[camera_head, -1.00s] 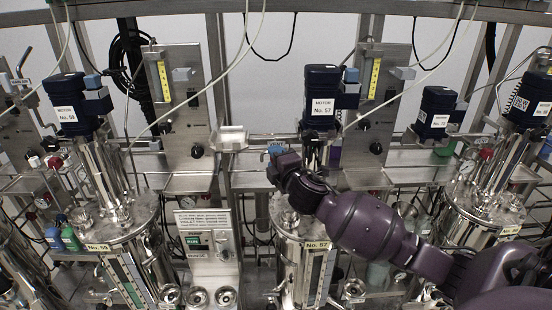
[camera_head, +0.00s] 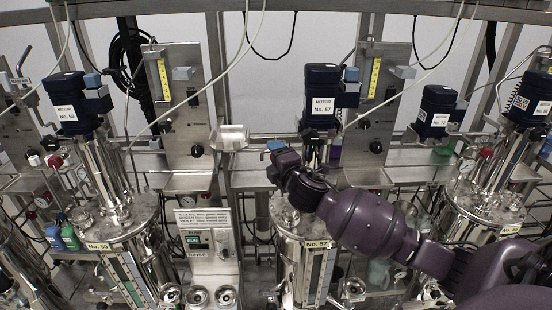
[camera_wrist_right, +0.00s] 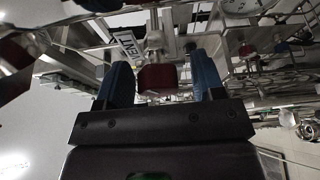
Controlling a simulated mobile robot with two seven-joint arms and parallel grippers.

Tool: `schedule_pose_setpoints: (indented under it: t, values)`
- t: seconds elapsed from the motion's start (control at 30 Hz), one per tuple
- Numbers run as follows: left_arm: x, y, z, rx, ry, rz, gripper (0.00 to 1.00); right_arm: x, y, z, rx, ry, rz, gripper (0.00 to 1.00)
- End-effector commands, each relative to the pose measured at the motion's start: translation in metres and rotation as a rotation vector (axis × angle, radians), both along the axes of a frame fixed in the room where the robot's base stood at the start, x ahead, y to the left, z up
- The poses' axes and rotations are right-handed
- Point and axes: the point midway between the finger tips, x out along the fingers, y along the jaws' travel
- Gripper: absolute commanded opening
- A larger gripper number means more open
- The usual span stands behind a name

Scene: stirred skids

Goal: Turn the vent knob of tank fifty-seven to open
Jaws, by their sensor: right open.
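Tank fifty-seven (camera_head: 292,262), a steel vessel with a "No. 57" label, stands at centre in the head view, under its dark blue motor (camera_head: 320,95). My right gripper (camera_head: 275,147), with blue fingers, is at the end of the purple arm, above and left of the tank's lid. In the right wrist view the gripper (camera_wrist_right: 162,75) is open. A red knob (camera_wrist_right: 157,78) appears between its fingers, with a gap on both sides; its depth is hard to tell. A white tag reading "VENT" (camera_wrist_right: 128,44) is beside it. My left gripper is out of view.
Tank fifty-nine (camera_head: 130,265) stands left and another steel tank (camera_head: 485,215) right. A control box (camera_head: 205,242) stands between fifty-nine and fifty-seven. Steel panels with black knobs are behind. Pipes and a gauge (camera_wrist_right: 240,5) crowd the wrist view.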

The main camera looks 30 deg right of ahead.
Motion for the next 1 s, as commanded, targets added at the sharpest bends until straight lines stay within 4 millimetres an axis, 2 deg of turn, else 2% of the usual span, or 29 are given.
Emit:
schedule_pose_setpoints:
  t: [0.17, 0.27, 0.7, 0.83, 1.0]
  values:
    - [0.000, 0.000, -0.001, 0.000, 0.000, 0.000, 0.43, -0.003, 0.001, 0.000, 0.000, -0.001, 0.000, 0.62]
    - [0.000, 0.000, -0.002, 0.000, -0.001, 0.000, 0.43, -0.012, 0.002, 0.000, -0.001, -0.001, 0.001, 0.62]
    - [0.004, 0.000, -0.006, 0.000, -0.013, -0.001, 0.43, -0.086, 0.014, 0.001, 0.000, 0.001, 0.001, 0.62]
    - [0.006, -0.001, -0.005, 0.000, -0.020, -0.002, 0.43, -0.099, 0.016, 0.002, 0.000, 0.001, 0.000, 0.62]
    - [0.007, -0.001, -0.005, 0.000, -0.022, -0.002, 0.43, -0.107, 0.017, 0.003, 0.000, 0.000, 0.000, 0.62]
